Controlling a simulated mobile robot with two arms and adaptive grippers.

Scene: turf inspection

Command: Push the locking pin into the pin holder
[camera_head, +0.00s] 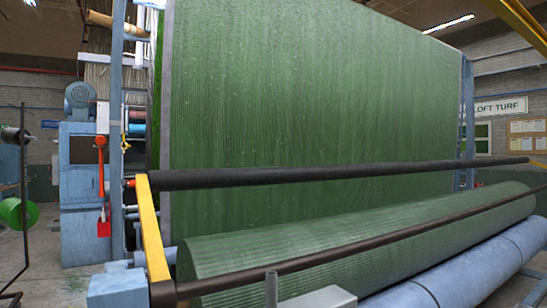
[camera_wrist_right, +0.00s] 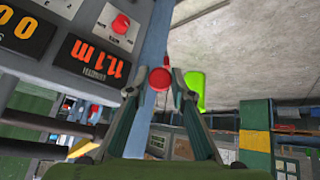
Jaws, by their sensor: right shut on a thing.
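In the right wrist view my right gripper (camera_wrist_right: 164,82) is shut on a red, round-ended piece (camera_wrist_right: 160,79), which looks like the locking pin's head seen end-on. The rest of the pin is hidden behind it. A blue-grey upright (camera_wrist_right: 155,45) runs just behind the fingertips. I cannot make out the pin holder for certain in either view. In the head view a red-orange handle-like piece (camera_head: 101,143) hangs by the left post, with a red tag (camera_head: 104,228) below it. Neither gripper shows in the head view.
A green turf sheet (camera_head: 310,90) hangs behind a black roller (camera_head: 330,175) and a yellow arm (camera_head: 151,225). A turf roll (camera_head: 380,240) lies below. In the wrist view a panel with red digits (camera_wrist_right: 95,58) and a red button (camera_wrist_right: 121,23) is close on the left.

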